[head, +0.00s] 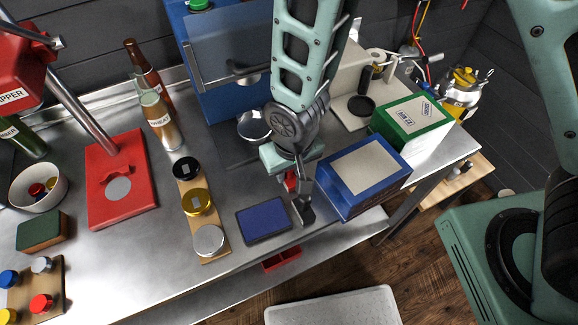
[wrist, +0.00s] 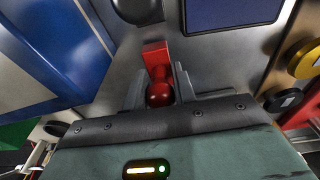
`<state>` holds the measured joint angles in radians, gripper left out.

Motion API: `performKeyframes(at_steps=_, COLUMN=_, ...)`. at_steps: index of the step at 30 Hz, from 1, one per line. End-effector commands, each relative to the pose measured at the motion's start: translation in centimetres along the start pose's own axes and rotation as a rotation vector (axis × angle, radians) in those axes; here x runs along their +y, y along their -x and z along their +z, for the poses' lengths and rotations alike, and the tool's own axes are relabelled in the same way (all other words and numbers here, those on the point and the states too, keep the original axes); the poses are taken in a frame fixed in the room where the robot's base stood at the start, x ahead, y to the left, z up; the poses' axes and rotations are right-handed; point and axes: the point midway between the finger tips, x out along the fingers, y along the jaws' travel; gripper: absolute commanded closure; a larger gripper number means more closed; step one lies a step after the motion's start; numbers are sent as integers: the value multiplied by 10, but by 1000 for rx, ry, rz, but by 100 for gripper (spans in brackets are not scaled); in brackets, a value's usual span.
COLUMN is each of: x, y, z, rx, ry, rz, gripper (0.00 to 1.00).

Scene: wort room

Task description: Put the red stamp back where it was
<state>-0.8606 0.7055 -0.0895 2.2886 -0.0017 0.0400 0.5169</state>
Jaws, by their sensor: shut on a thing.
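My gripper (head: 291,184) is shut on the red stamp (head: 290,181), over the steel bench between the blue ink pad and the blue box. In the wrist view, the stamp's round red knob (wrist: 160,94) sits between the two grey fingers, and its red block (wrist: 157,55) points away from the palm. The head view shows only a little red, as my gripper hides the rest. I cannot tell whether the stamp touches the bench. The blue ink pad (head: 263,220) lies at the bench's front edge; it also shows in the wrist view (wrist: 232,12).
A dark object (head: 303,212) stands beside the pad, close to my gripper. A blue box (head: 362,178) and a green box (head: 411,127) stand at right. A wooden strip with black, gold and silver discs (head: 197,201) lies left of the pad. A red base (head: 122,180) is farther left.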

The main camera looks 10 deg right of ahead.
Motion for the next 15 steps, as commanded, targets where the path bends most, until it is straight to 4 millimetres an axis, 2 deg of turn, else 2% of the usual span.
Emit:
performKeyframes(at_steps=11, x=0, y=-5, z=0, rx=1, ry=-1, rz=-1, gripper=88)
performKeyframes(at_steps=12, x=0, y=-5, z=0, rx=1, ry=-1, rz=-1, gripper=71)
performKeyframes(at_steps=14, x=0, y=-4, z=0, rx=1, ry=-1, rz=-1, gripper=54)
performKeyframes(at_steps=15, x=0, y=-4, z=0, rx=1, ry=-1, rz=-1, gripper=52)
